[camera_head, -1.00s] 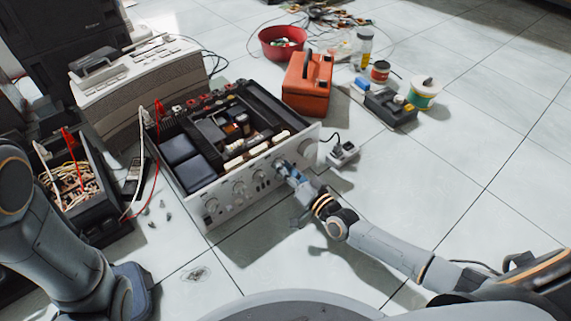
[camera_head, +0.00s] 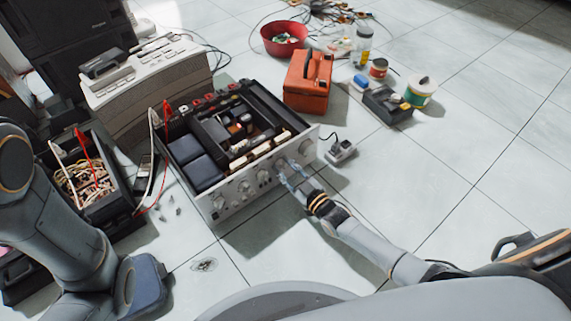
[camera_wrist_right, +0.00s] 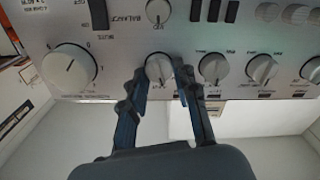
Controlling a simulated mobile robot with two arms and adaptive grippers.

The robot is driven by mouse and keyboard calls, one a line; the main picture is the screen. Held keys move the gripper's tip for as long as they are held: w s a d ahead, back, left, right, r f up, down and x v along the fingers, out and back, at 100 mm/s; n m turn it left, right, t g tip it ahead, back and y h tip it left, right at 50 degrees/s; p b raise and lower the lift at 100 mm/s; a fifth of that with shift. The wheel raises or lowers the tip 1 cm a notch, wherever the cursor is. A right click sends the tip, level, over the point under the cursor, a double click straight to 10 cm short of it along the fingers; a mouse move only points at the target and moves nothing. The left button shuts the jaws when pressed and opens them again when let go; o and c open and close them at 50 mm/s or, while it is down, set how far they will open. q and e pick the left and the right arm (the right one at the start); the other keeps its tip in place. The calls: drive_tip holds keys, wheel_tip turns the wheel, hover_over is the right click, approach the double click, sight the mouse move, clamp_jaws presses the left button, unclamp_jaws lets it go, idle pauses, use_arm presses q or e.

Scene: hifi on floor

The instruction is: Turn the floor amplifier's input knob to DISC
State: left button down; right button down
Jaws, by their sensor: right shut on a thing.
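The amplifier (camera_head: 262,192) sits on the tiled floor with its top open and its silver front panel facing me. A row of knobs runs along the panel. My right gripper (camera_head: 287,170) is at the panel, right of its middle. In the right wrist view the panel appears upside down. There the right gripper's fingers (camera_wrist_right: 163,86) are shut on a small silver knob (camera_wrist_right: 159,67), one finger on each side. The lettering around this knob is too small to read, so its setting cannot be told.
A large knob (camera_wrist_right: 70,68) and another small knob (camera_wrist_right: 213,67) flank the held one. An open box of wires (camera_head: 92,190) stands left. Floor at right is clear.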

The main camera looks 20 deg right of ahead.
drive_tip(key=n, duration=0.2)
drive_tip(key=n+p, duration=0.1)
drive_tip(key=n, duration=0.1)
drive_tip(key=shift+s+a+f+n, duration=0.1)
drive_tip(key=shift+f+n, duration=0.05)
drive_tip(key=shift+n, duration=1.15)
drive_tip(key=c, duration=1)
unclamp_jaws()
drive_tip(key=shift+c, duration=0.2)
drive_tip(key=v, duration=1.2)
